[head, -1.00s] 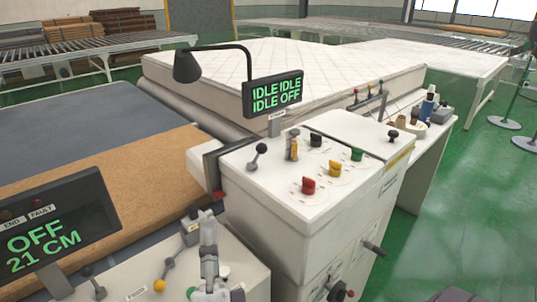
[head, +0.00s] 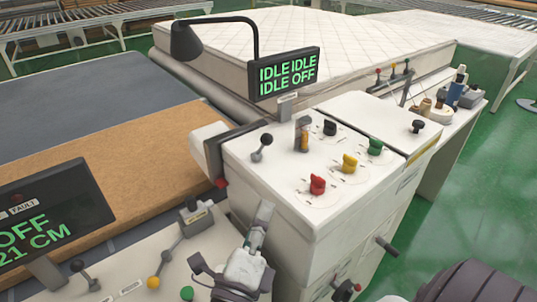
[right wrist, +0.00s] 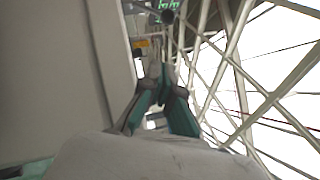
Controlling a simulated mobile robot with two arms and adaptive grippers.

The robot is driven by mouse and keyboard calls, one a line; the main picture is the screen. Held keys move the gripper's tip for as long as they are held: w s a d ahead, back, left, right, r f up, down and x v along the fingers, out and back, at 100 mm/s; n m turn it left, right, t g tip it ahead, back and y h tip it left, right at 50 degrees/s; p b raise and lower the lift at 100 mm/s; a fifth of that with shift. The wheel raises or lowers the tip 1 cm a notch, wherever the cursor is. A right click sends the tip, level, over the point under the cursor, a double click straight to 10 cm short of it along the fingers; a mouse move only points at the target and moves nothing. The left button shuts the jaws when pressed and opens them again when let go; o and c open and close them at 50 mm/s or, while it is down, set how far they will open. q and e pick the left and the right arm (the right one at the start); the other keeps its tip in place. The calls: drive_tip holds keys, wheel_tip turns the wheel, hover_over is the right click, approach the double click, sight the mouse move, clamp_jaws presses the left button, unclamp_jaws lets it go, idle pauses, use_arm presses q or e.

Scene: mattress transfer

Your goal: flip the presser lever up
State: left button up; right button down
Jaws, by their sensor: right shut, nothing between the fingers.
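Several levers show in the head view, and no readable label tells which is the presser lever. One with a dark ball knob (head: 262,147) stands tilted on the white console's top (head: 235,155). One with a yellow ball (head: 154,282) lies low on the front panel, its arm running up to a grey bracket (head: 195,214). A third dark-knobbed lever (head: 80,267) is at the lower left. My right gripper (head: 264,212) is shut and empty, fingers pointing up by the console's front face, below the first lever. It also shows in the right wrist view (right wrist: 160,65). My left gripper is out of view.
Red (head: 317,185), yellow, green and black knobs sit on the console. A display (head: 285,74) and a black lamp (head: 187,42) stand behind it. Another display (head: 45,222) is at left. A quilted mattress (head: 330,52) lies behind. Green floor at right is open.

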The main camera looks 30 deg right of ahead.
sight(263, 145)
drive_tip(key=p+x, duration=0.1)
drive_tip(key=x, duration=0.2)
drive_tip(key=p+x, duration=0.1)
drive_tip(key=x, duration=0.2)
drive_tip(key=p+x, duration=0.1)
drive_tip(key=x, duration=0.2)
drive_tip(key=shift+a+r, duration=0.15)
drive_tip(key=shift+r, duration=0.15)
drive_tip(key=shift+w+r+p, duration=0.2)
drive_tip(key=shift+w+p, duration=0.2)
drive_tip(key=shift+w, duration=0.15)
drive_tip(key=shift+w+r+p, duration=0.25)
drive_tip(key=shift+w+p, duration=0.15)
drive_tip(key=shift+w, duration=0.2)
drive_tip(key=shift+w+r, duration=0.1)
drive_tip(key=shift+w, duration=0.4)
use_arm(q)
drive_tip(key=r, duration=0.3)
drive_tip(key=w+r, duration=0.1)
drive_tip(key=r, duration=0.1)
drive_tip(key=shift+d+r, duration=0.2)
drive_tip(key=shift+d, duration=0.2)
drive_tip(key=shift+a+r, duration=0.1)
